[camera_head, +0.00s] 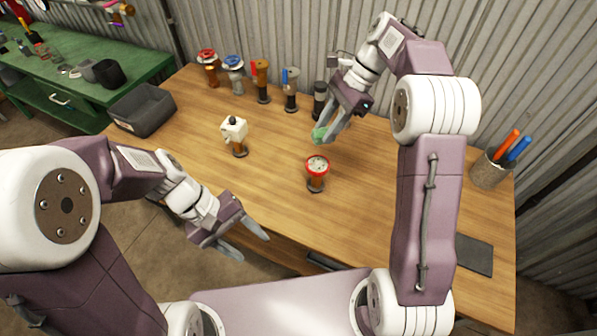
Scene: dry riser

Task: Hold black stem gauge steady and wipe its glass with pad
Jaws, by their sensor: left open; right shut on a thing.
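A gauge with a red rim and a pale round face (317,165) stands upright near the middle of the wooden table. Its stem looks brown, with a dark foot, and I cannot make out a black stem on it. My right gripper (327,137) is shut on a green pad (319,133), held behind the gauge and apart from it. My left gripper (256,247) is open and empty near the table's front edge, to the front left of the gauge. The state of the glass is too small to tell.
Several valves and fittings line the back, including a red-wheeled valve (207,56), a blue-wheeled valve (233,62) and a black-bodied fitting (320,92). A white-topped fitting (234,129) stands left of the gauge. A grey bin (142,112) and a pen cup (489,171) sit at the sides.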

